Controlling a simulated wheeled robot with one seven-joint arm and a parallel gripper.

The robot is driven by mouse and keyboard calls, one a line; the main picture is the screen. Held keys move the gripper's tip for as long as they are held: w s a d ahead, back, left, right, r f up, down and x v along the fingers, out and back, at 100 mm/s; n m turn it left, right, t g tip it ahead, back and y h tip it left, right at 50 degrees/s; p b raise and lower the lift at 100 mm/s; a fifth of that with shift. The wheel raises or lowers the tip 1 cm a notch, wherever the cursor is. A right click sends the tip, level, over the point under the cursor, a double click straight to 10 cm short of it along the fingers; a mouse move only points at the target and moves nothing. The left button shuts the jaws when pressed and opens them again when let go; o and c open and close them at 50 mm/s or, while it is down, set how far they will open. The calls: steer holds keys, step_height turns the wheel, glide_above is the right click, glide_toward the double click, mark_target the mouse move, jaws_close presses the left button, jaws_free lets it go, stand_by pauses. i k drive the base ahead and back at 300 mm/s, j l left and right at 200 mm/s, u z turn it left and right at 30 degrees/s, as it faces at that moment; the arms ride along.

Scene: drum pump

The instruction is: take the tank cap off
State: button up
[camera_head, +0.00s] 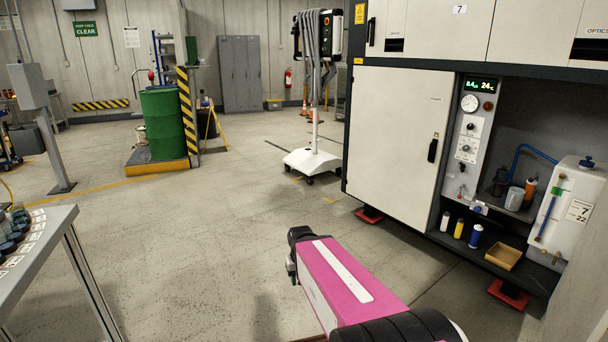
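A white tank (566,215) stands in the open bay of the machine at the right, with a blue hose and a label reading 7 and 22. A small dark cap (587,162) sits on top of the tank, near the right edge of the picture. My pink and black arm reaches up from the bottom middle, out over bare floor and well to the left of the tank.
The bay's lower shelf holds several small bottles (475,236) and a tan tray (503,256). A gauge panel (467,135) stands left of the tank. A closed white door (398,135) is further left. A bench (40,245) stands at left. The floor between is clear.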

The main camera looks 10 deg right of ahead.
mark_target(585, 163)
steer(key=i+l+z, duration=0.1)
steer(key=i+z, duration=0.35)
steer(key=i+j+z, duration=0.1)
steer(key=i+z, duration=0.3)
steer(key=i+j+z, duration=0.25)
steer(key=i+z, duration=0.2)
steer(key=i, duration=0.05)
